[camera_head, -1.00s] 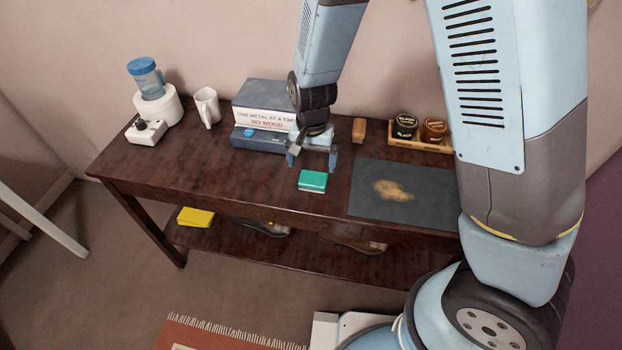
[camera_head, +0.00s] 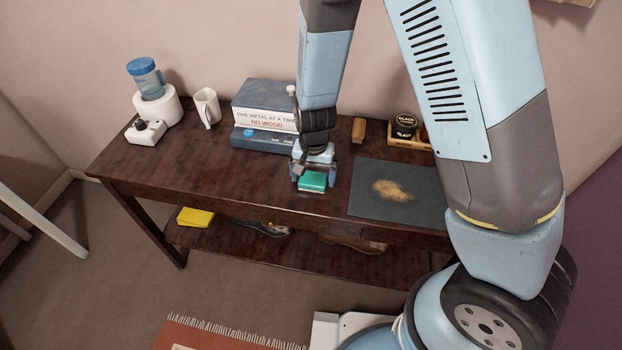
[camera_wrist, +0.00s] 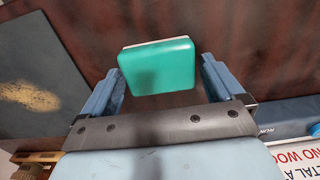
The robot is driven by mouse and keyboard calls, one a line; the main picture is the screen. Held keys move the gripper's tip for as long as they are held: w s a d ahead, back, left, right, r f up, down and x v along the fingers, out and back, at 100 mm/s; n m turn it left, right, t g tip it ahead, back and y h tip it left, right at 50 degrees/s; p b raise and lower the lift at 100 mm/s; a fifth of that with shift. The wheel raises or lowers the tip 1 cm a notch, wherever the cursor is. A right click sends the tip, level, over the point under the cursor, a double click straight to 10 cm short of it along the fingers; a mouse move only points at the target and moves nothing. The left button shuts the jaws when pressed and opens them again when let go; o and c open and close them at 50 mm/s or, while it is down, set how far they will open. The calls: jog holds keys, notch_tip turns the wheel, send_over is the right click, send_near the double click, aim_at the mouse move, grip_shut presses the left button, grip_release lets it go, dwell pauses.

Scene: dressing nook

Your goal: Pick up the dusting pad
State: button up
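The dusting pad appears to be the small teal block (camera_head: 312,181) with a pale underside, lying flat on the dark wooden table near its front edge. In the wrist view the teal pad (camera_wrist: 158,68) sits between my two blue fingers. My gripper (camera_head: 314,174) is open above the pad, pointing down, with one finger on each side. In the wrist view there is a visible gap between my gripper (camera_wrist: 163,75) and the pad on both sides. The back part of the pad is hidden by the gripper in the head view.
A dark mat (camera_head: 420,205) with tan powder (camera_head: 393,190) lies to the right. Stacked books (camera_head: 262,108) stand close behind my gripper on the left. A mug (camera_head: 207,107), a wooden block (camera_head: 358,130) and a tray of tins (camera_head: 405,140) stand further back. The table's front left is clear.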

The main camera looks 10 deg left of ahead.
jog(key=c, duration=0.8)
jog(key=shift+r, duration=0.1)
jog(key=shift+r, duration=0.25)
notch_tip(320, 180, up, 2)
jog(key=shift+a+r, duration=0.1)
jog(key=s+d+r, duration=0.3)
jog(key=s+r, duration=0.7)
jog(key=s, duration=0.3)
jog(key=shift+s, duration=0.35)
jog(key=shift+d, duration=0.1)
